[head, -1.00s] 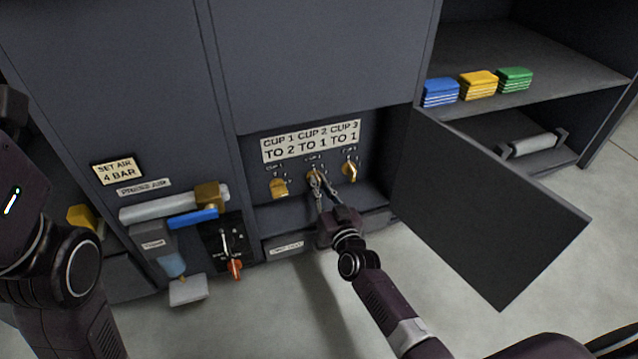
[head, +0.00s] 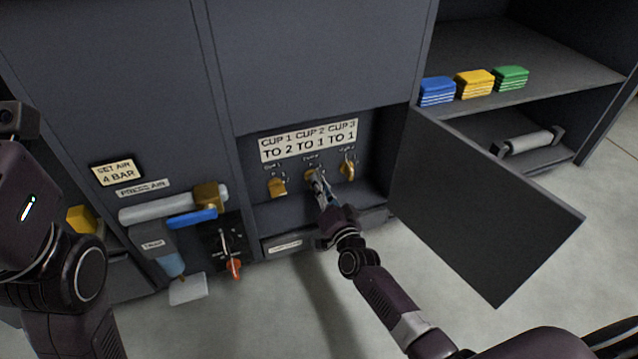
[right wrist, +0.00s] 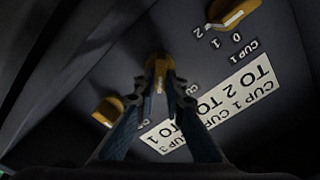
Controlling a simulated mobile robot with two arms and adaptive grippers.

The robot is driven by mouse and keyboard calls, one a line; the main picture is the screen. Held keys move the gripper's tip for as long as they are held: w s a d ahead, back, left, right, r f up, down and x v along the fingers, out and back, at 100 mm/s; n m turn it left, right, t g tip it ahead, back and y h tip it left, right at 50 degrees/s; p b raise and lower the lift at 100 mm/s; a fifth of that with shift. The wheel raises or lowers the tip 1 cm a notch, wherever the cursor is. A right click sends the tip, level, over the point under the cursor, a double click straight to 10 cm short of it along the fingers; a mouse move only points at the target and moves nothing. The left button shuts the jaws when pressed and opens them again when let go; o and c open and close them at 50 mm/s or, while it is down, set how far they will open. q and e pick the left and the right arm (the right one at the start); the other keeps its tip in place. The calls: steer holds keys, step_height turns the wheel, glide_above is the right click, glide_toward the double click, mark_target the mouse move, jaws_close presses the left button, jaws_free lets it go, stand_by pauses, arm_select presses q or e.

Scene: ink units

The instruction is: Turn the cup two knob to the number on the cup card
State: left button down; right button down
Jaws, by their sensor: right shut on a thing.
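The cup two knob (head: 309,175) is the middle of three yellow knobs on the recessed panel. My right gripper (head: 318,184) reaches it from below and is shut on it. In the right wrist view the knob (right wrist: 157,68) sits between the fingertips (right wrist: 160,88). Its pointer and number marks are mostly hidden, so I cannot tell its setting. The cup card (head: 308,141) above the knobs reads cup 1 to 2, cup 2 to 1, cup 3 to 1. My left arm is at the left edge; its fingers are not visible.
The cup 1 knob (head: 277,187) and cup 3 knob (head: 347,168) flank it closely. An open door (head: 480,205) stands right of my right arm. The air lever with a blue handle (head: 192,217) and a red-tipped lever (head: 234,267) are at left.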

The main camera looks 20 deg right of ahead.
stand_by(0.3)
steer(key=c, duration=2)
jaws_free()
steer(key=s, duration=1.2)
steer(key=shift+d, duration=0.25)
steer(key=shift+r, duration=0.1)
